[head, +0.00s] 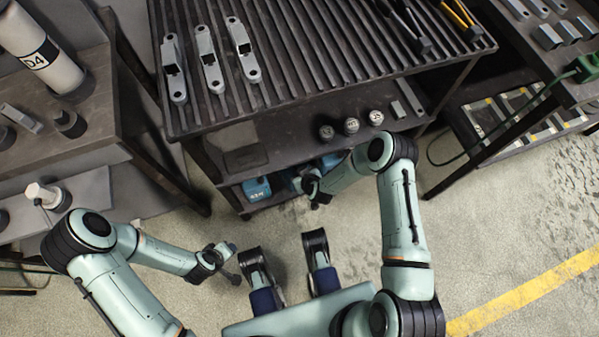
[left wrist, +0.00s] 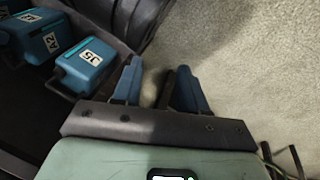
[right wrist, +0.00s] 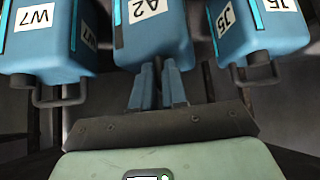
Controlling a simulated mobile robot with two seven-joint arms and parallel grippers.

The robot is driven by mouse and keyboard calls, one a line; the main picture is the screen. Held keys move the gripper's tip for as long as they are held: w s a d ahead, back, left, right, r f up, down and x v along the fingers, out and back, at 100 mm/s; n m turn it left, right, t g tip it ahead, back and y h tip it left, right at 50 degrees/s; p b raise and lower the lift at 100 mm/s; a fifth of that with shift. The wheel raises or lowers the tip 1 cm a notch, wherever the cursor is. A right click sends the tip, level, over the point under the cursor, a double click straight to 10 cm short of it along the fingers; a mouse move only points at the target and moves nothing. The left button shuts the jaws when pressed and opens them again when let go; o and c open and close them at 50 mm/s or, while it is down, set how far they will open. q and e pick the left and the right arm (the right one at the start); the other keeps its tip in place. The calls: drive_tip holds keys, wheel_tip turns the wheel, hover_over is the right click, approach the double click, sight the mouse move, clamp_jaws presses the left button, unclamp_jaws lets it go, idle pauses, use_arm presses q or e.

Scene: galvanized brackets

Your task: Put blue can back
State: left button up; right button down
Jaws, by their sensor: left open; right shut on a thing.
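Three blue cans with white labels show in the right wrist view: W7 (right wrist: 45,45), A2 (right wrist: 150,35) and J5 (right wrist: 252,28). They stand side by side. My right gripper (right wrist: 160,68) is shut on the front of can A2, at its handle, which the fingers mostly hide. In the head view a blue can (head: 256,189) sits on the low shelf, with others partly hidden behind my right gripper (head: 308,182). My left gripper (head: 225,252) is open and empty over the floor. Its wrist view (left wrist: 158,75) shows cans A2 and J5 to its left.
The slatted table (head: 300,70) above the shelf carries several grey brackets (head: 210,72). Small round pieces (head: 351,125) and a grey block lie on its middle shelf (head: 285,145). A brown table (head: 75,125) stands left. Floor around my left gripper is clear.

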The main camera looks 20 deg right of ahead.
use_arm(q)
drive_tip(key=shift+s+f, duration=0.1)
drive_tip(key=shift+f, duration=0.05)
use_arm(e)
drive_tip(key=shift+w, duration=0.1)
drive_tip(key=c, duration=1.2)
unclamp_jaws()
drive_tip(key=shift+o, duration=0.2)
